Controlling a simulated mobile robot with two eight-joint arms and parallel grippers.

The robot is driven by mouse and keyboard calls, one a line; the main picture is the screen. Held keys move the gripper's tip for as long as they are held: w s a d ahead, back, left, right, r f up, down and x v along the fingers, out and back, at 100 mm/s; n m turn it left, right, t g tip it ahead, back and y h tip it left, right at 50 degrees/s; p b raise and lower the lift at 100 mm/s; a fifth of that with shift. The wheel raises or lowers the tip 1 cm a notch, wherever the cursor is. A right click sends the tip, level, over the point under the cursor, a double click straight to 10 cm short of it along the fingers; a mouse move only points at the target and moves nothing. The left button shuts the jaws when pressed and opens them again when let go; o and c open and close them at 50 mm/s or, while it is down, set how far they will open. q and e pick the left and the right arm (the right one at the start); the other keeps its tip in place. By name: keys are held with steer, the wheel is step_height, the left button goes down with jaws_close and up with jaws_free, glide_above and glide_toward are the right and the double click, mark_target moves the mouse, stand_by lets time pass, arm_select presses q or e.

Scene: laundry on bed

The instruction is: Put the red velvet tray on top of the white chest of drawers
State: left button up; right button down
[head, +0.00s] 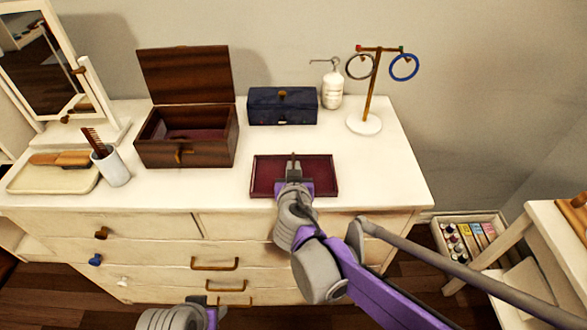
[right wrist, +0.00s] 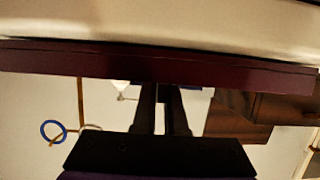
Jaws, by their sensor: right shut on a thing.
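The red velvet tray (head: 262,178) is a shallow dark red rectangle, level at the front of the top of the white chest of drawers (head: 365,200). My right gripper (head: 293,165) reaches over its front side and is shut on the tray. In the right wrist view the two dark fingers (right wrist: 160,95) meet the tray (right wrist: 100,65), which spans the picture. I cannot tell whether the tray rests on the top or is held just above it. Part of my left arm shows at the bottom edge of the head view, but its fingers do not show.
Behind the tray are a dark blue box (head: 283,108), a white dispenser (head: 332,92) and a bangle stand (head: 364,123). An open wooden box (head: 186,150) stands to the left, with a cup (head: 112,166) and a mirror (head: 45,60) beyond. The top right of the tray is clear.

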steer(key=c, duration=1)
jaws_free()
steer(key=shift+f, duration=0.1)
steer(key=shift+o, duration=0.2)
